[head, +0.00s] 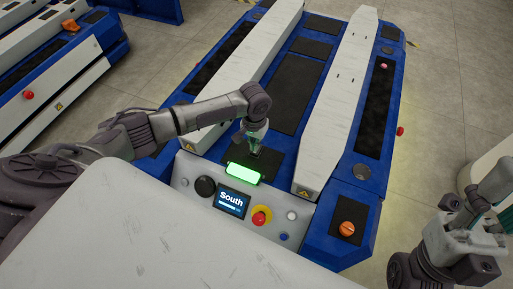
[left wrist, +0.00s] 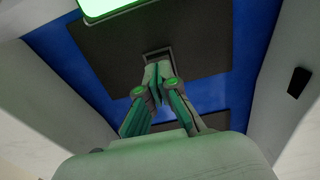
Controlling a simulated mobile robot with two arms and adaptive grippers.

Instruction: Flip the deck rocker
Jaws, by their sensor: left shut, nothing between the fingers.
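The deck rocker (left wrist: 158,54) shows in the left wrist view as a small framed switch set in a dark plate on the blue deck. My left gripper (left wrist: 160,80) is shut and empty, with its fingertips at the near edge of the rocker. The fingertips partly cover it, so I cannot tell touch or which way it is tipped. In the head view, my left gripper (head: 255,149) points down at the dark deck plate (head: 268,167), just behind the lit green bar. My right arm (head: 455,240) is at the lower right; its finger opening is not clear.
The cart's panel has a green light (head: 242,173), a screen reading "South" (head: 231,202), a black knob (head: 205,186) and a red stop button (head: 260,217). An orange knob (head: 347,229) sits at right. White rails (head: 340,100) flank the deck. Another cart (head: 60,75) stands left.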

